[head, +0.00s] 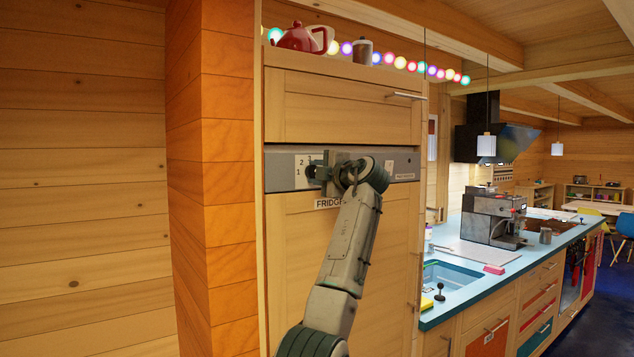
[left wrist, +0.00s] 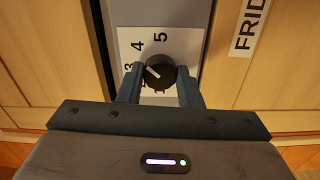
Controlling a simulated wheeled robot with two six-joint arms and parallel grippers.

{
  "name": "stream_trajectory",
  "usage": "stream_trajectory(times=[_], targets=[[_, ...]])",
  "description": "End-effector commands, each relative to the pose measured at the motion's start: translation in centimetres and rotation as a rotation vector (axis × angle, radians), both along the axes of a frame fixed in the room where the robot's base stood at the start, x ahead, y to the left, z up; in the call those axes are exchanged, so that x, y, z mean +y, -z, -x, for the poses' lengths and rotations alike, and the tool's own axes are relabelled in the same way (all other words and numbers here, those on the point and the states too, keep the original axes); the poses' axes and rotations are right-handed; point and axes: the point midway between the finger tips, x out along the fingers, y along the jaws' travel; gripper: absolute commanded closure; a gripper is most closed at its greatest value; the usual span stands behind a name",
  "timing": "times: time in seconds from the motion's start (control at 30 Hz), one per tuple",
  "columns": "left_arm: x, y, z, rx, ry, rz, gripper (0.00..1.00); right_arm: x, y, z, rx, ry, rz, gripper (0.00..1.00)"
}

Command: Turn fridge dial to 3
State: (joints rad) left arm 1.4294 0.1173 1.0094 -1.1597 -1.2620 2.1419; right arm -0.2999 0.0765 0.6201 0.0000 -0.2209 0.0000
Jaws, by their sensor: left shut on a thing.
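The fridge dial (left wrist: 161,72) is a round black knob with a white pointer mark, on a pale scale plate (left wrist: 172,43). In the left wrist view, the numbers 3, 4 and 5 run from its left side to above it. The mark points left and somewhat up, towards the side with 3 and 4; I cannot tell whether it lines up exactly with 3. My left gripper (left wrist: 160,85) is shut on the dial, one finger on each side. In the head view, my left gripper (head: 330,172) covers most of the dial. My right gripper is not in view.
The dial sits on a grey strip (head: 400,160) between wooden cabinet fronts, above a "FRIDGE" label (head: 328,203). A wooden pillar (head: 225,180) stands close on the left. A blue counter (head: 465,298) with a sink and a coffee machine (head: 495,217) lies on the right.

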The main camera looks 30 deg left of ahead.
Motion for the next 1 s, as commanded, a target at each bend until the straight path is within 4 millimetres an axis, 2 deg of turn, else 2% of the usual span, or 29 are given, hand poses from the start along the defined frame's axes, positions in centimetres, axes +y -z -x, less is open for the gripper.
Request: stream_trajectory(times=[0.2, 0.6, 1.0], targets=[[0.0, 0.3, 0.0, -0.187, 0.000, 0.079, 0.91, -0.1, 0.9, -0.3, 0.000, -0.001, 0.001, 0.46], [0.0, 0.3, -0.1, -0.499, -0.001, 0.210, 0.91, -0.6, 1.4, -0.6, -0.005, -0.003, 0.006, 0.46], [0.0, 0.3, -0.1, -0.661, -0.001, 0.278, 0.91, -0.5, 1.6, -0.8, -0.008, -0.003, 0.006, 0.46]])
